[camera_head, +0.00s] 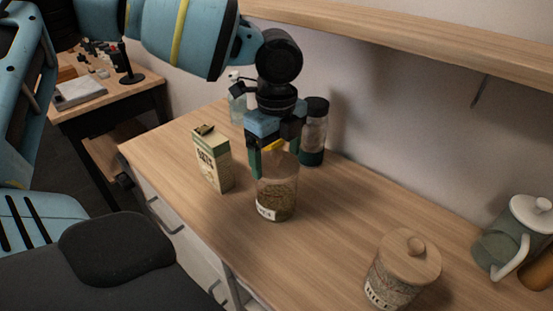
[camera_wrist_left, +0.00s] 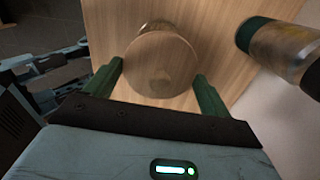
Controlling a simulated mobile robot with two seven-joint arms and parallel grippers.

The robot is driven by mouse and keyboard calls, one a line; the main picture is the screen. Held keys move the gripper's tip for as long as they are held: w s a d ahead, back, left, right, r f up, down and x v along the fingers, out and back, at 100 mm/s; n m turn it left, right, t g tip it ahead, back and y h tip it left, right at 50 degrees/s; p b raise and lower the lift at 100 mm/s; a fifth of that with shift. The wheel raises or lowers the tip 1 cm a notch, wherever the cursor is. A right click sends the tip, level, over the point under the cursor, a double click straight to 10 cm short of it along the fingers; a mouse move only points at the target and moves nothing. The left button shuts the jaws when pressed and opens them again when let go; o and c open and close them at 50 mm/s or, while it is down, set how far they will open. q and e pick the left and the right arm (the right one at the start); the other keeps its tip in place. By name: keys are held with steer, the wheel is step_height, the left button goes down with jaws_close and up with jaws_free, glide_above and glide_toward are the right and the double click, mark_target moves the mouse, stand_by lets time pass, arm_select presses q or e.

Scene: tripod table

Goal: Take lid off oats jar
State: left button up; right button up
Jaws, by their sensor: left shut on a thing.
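A glass jar (camera_head: 277,197) with grainy brownish contents and a pale label stands upright on the wooden counter; I cannot read its label clearly. My left gripper (camera_head: 275,150) points down over its top. The lid appears to be at the jar's mouth; whether there is a gap is hidden by the gripper. My right gripper is not in view.
An oats-coloured carton (camera_head: 212,162) stands left of the jar. A dark-capped shaker (camera_head: 314,135) and a clear bottle (camera_head: 237,105) are behind. A second wooden-lidded jar (camera_head: 398,275) and a grey-green pitcher (camera_head: 510,240) stand right. A shelf (camera_head: 420,40) runs along the wall above.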

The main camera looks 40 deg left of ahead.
mark_target(276, 153)
arm_select(q)
step_height(276, 153, up, 9)
steer(key=shift+r, duration=0.15)
stand_by(0.4)
